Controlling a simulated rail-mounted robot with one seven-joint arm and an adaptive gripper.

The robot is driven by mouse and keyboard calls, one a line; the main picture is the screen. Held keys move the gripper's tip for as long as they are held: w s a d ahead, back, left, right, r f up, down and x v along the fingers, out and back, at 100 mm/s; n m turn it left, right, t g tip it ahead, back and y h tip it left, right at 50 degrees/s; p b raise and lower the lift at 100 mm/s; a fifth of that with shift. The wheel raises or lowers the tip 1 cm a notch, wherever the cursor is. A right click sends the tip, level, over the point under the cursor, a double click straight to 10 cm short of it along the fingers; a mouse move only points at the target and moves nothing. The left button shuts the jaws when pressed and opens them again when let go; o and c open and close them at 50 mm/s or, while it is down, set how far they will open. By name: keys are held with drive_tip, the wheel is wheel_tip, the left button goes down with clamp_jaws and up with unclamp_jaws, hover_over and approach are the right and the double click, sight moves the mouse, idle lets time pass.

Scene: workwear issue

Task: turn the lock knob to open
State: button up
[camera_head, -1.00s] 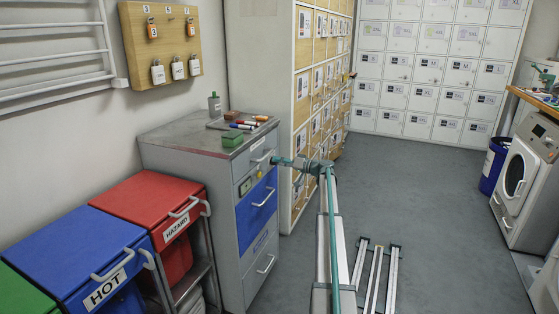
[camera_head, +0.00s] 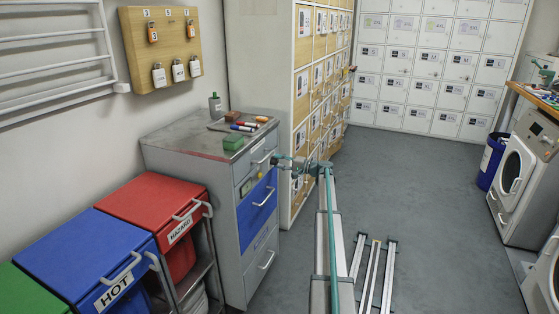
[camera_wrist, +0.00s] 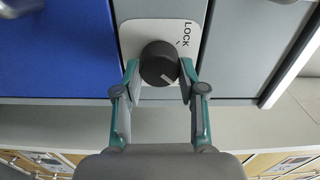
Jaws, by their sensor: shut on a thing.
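The lock knob (camera_wrist: 159,64) is a round black knob with a pale pointer line, on a white plate (camera_wrist: 186,27) marked LOCK in the wrist view. The pointer line slants toward the lower right of that picture. My gripper (camera_wrist: 159,72) has one finger on each side of the knob and is shut on it. In the head view my gripper (camera_head: 277,160) is at the front of the grey drawer cabinet (camera_head: 180,150), at its upper right. The knob is hidden there behind the gripper.
A blue drawer (camera_head: 257,207) with a handle is just below my gripper. Marker pens and a green block (camera_head: 233,142) lie on the cabinet top. Red and blue lidded bins (camera_head: 150,205) stand at the left.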

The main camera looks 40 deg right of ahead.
drive_tip(key=shift+m, duration=0.4)
drive_tip(key=o, duration=1.1)
drive_tip(key=shift+o, duration=0.2)
drive_tip(key=shift+s, duration=0.1)
drive_tip(key=v, duration=1.2)
